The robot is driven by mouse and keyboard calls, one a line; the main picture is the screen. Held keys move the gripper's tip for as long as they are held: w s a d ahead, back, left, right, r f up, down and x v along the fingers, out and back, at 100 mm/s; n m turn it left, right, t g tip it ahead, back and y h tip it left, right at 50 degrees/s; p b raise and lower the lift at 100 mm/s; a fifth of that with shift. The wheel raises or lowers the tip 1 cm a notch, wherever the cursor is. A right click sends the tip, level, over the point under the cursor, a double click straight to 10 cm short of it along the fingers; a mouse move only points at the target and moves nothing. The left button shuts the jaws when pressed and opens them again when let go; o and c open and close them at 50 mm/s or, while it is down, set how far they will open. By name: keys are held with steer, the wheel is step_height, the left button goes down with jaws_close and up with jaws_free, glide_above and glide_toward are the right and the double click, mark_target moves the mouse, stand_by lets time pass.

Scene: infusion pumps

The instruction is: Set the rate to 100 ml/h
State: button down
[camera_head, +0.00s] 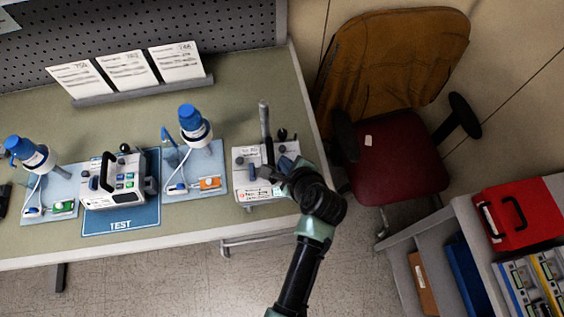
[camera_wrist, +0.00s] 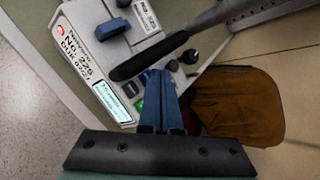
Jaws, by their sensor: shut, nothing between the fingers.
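A white pump (camera_head: 258,196) stands at the right end of the table, under my gripper (camera_head: 270,173). In the wrist view the pump (camera_wrist: 82,50) has a black handle (camera_wrist: 165,55), a label reading about "No. 225" and a lit screen (camera_wrist: 116,100) too small to read. A green button (camera_wrist: 139,106) shows beside the screen. My gripper (camera_wrist: 158,80) is shut and empty, with its blue fingertips over the button area. They hide part of the panel, and I cannot tell whether they touch it. Another pump (camera_head: 126,195) with coloured buttons sits on the blue TEST mat (camera_head: 122,224).
Blue-topped devices (camera_head: 195,125) stand on light blue mats either side of the TEST mat. A rack (camera_head: 143,91) of cards stands behind. A red chair (camera_head: 400,165) with a brown jacket (camera_head: 385,60) is beside the table. A shelf with a red case (camera_head: 522,216) is at right.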

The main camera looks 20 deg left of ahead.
step_height(320, 180, up, 5)
steer(key=p, duration=0.5)
stand_by(2.6)
